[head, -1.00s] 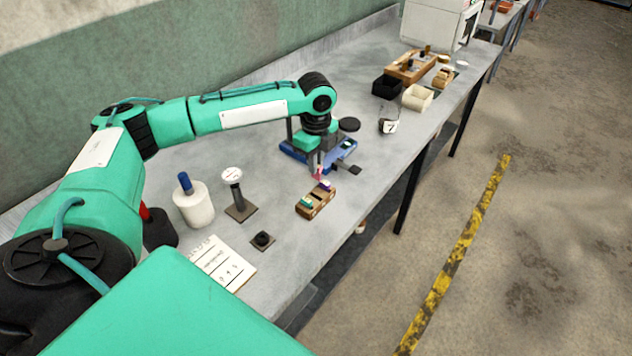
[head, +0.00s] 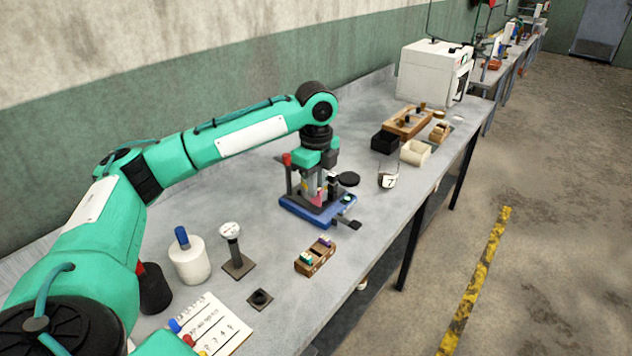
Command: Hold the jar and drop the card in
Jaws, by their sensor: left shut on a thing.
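A small jar (head: 387,180) with a white label marked 7 and a thin wire handle stands near the bench's front edge. My left gripper (head: 317,192) points down over the blue-based stand and is shut on a small pink piece, which may be the card (head: 318,198). The piece is too small to make out fully. The gripper is to the left of the jar and apart from it. A small wooden holder (head: 316,258) with teal and purple pieces in its slots lies nearer to me. My right gripper is not in view.
The blue-based stand (head: 291,203) with a dark post is under my left gripper. A black bin (head: 384,141), a cream bin (head: 415,153) and a wooden tray stand beyond the jar. A white bottle (head: 190,260) and a notepad (head: 215,330) are nearer. Bench between holder and jar is clear.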

